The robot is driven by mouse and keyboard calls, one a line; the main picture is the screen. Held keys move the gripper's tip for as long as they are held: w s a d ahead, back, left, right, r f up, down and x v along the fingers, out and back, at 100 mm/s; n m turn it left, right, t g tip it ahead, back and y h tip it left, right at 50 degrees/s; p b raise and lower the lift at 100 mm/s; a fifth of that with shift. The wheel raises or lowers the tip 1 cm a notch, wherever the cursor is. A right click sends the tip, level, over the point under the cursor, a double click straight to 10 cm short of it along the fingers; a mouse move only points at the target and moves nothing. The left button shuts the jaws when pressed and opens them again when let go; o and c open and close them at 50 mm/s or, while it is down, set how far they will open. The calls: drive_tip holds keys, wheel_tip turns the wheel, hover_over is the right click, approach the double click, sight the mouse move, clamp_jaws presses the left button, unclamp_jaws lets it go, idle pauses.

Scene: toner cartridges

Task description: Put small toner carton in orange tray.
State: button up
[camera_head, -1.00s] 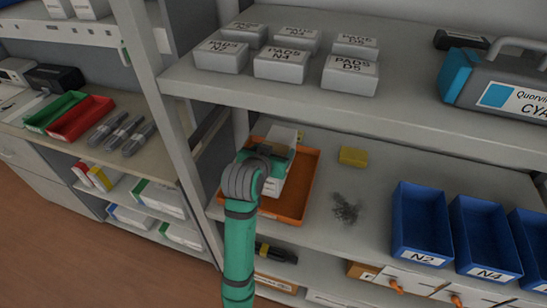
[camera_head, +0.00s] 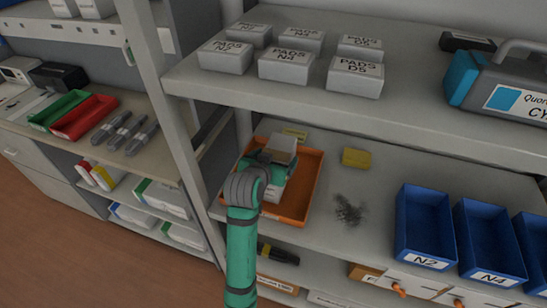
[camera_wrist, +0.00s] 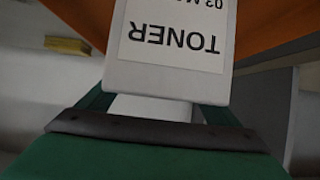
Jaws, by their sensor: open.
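The orange tray (camera_head: 297,205) lies on the middle shelf; its orange surface also shows in the wrist view (camera_wrist: 275,28). The small toner carton (camera_head: 283,143) is a pale box within the tray's outline, partly hidden by my gripper. In the wrist view the carton (camera_wrist: 172,72) has a white label reading TONER upside down, just beyond my gripper. My gripper (camera_head: 275,166) is over the tray, with its jaws open. In the wrist view my teal fingers (camera_wrist: 155,108) show at either side of the carton's near end. I cannot tell whether they touch it, or whether the carton rests on the tray floor.
A yellow block (camera_head: 356,158) and a dark tangled pile (camera_head: 349,209) lie right of the tray. Blue bins (camera_head: 424,225) stand further right. The upper shelf (camera_head: 300,98) with PADS boxes (camera_head: 289,66) overhangs behind. A grey post (camera_head: 172,130) stands left of the tray.

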drive_tip(key=v, duration=1.2)
drive_tip(key=shift+d, duration=0.1)
